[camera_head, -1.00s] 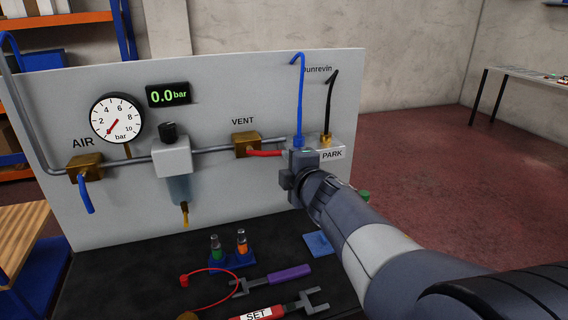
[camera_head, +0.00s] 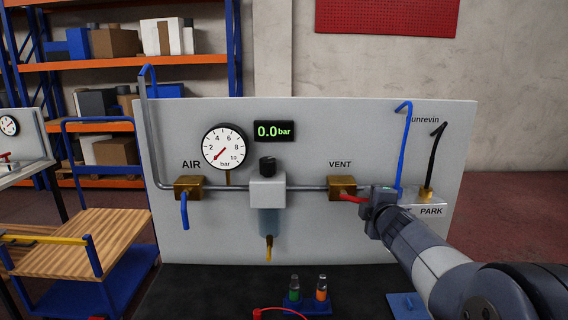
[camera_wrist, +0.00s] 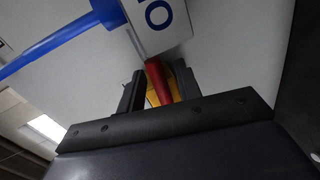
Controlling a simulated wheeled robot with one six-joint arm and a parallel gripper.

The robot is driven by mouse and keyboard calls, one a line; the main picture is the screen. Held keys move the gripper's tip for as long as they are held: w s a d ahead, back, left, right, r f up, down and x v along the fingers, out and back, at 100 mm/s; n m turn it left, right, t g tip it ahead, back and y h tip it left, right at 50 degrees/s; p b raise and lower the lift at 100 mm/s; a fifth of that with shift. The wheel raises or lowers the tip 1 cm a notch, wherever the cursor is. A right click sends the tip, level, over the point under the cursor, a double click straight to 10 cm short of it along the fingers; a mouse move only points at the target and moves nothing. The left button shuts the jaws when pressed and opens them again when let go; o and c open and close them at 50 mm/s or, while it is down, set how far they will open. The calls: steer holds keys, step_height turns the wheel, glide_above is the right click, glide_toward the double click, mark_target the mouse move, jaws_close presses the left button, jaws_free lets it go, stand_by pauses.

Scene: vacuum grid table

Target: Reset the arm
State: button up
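My gripper (camera_head: 374,205) is in front of the grey panel, at the free end of the red lever (camera_head: 352,198) of the brass VENT valve (camera_head: 341,187). In the wrist view my gripper's two black fingers (camera_wrist: 160,90) stand apart, with the red lever (camera_wrist: 158,82) between them and gaps beside it. The far end of the lever is hidden by my gripper in the head view.
A PARK block (camera_head: 428,210) with a blue hose (camera_head: 403,150) and a black hose (camera_head: 436,155) is close to the right of my gripper. A pressure gauge (camera_head: 224,147) and 0.0 bar display (camera_head: 274,131) are on the panel. A wooden-topped cart (camera_head: 75,245) stands left.

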steer(key=shift+w, duration=0.2)
steer(key=shift+s, duration=0.1)
steer(key=s+r+p, duration=0.2)
steer(key=s, duration=0.9)
steer(key=w, duration=0.3)
steer(key=w+f+b, duration=0.1)
steer(key=w, duration=0.3)
steer(key=w+f+b, duration=0.1)
steer(key=w, duration=0.3)
steer(key=shift+w+f, duration=0.15)
steer(key=shift+a+f+m+y, duration=0.1)
steer(key=shift+f+m+y, duration=0.25)
steer(key=shift+m, duration=0.45)
